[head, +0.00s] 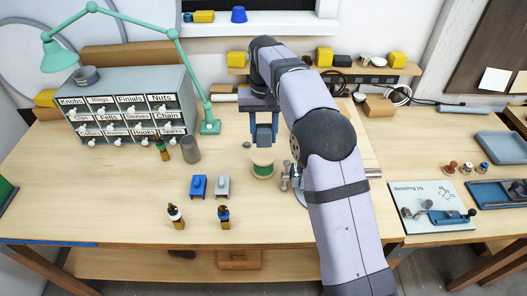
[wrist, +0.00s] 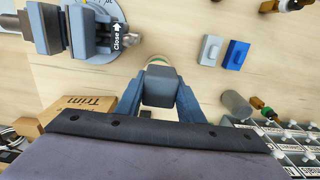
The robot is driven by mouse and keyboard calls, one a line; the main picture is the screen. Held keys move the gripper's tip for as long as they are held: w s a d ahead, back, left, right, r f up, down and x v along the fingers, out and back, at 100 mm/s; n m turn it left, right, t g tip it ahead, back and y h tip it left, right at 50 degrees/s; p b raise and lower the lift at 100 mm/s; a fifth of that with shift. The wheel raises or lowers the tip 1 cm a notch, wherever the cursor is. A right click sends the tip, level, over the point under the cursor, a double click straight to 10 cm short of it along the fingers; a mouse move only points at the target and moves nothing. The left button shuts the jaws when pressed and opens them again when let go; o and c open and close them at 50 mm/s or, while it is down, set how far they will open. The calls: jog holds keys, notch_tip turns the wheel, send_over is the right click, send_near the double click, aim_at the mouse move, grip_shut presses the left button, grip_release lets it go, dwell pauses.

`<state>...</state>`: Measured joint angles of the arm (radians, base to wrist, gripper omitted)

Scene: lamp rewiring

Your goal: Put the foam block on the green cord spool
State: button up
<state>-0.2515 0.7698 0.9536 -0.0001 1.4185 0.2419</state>
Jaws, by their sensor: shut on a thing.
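The green cord spool (head: 263,170) stands upright on the bench, with pale flanges and green cord around its middle. My gripper (head: 264,143) is directly above it, pointing down. In the wrist view my gripper (wrist: 160,78) is shut on a grey block, the foam block (wrist: 159,91), held between its two blue-grey fingers. Only a curved edge of the spool (wrist: 158,59) shows beyond the block there; the rest is hidden. The block is over the spool, but I cannot tell whether it touches the top flange.
A vise (wrist: 88,30) stands close beside the spool. A blue block (head: 198,186) and a grey block (head: 222,186) lie to the left front. A grey cylinder (head: 190,150) and labelled drawers (head: 125,105) are further left.

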aim_at(264, 163)
jog(key=shift+w+r, duration=0.25)
jog(key=shift+w, duration=0.25)
jog(key=shift+f+p, duration=1.95)
jog(key=shift+f, duration=3.05)
jog(key=shift+f, duration=0.1)
jog(key=o, duration=1)
notch_tip(264, 163, up, 12)
jog(key=b, duration=0.3)
jog(key=shift+s+d, duration=0.1)
